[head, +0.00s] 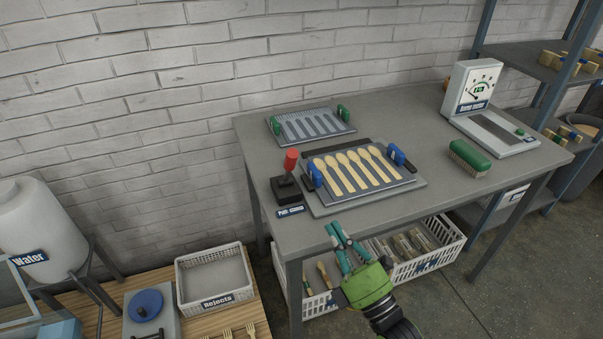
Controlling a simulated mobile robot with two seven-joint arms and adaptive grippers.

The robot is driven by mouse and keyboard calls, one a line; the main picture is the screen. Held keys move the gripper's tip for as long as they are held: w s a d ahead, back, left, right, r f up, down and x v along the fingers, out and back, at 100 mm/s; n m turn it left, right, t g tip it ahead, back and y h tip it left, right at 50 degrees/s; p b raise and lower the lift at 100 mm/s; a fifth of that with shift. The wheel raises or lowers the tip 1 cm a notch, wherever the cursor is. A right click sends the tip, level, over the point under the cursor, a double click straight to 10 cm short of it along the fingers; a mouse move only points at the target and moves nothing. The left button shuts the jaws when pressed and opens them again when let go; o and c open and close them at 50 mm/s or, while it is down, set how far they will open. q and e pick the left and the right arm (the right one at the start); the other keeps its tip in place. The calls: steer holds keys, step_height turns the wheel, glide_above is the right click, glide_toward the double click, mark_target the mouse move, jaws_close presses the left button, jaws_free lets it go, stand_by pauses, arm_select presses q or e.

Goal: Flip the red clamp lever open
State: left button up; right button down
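The clamp lever has a red handle (291,160) that stands up, slightly tilted, from a black base (286,190) at the left side of the grey worktable (400,125). A label in front of it is too small to read surely. Beside it, a metal tray (335,208) with blue end grips holds several wooden spoons (352,170). My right gripper (336,227) is at the table's front edge, below and right of the lever and apart from it. Its two teal fingers show a gap with nothing between them. My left gripper is not in view.
A second tray (312,124) with green grips lies behind. A gauge device (472,90) and a green brush (468,156) are at the right. A white basket (440,258) of spoons sits under the table. A rejects basket (214,275) stands lower left.

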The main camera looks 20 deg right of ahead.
mark_target(294, 163)
steer(key=p+x, duration=0.2)
steer(key=x, duration=1.2)
steer(key=shift+f+p, duration=0.1)
steer(key=shift+p, duration=0.2)
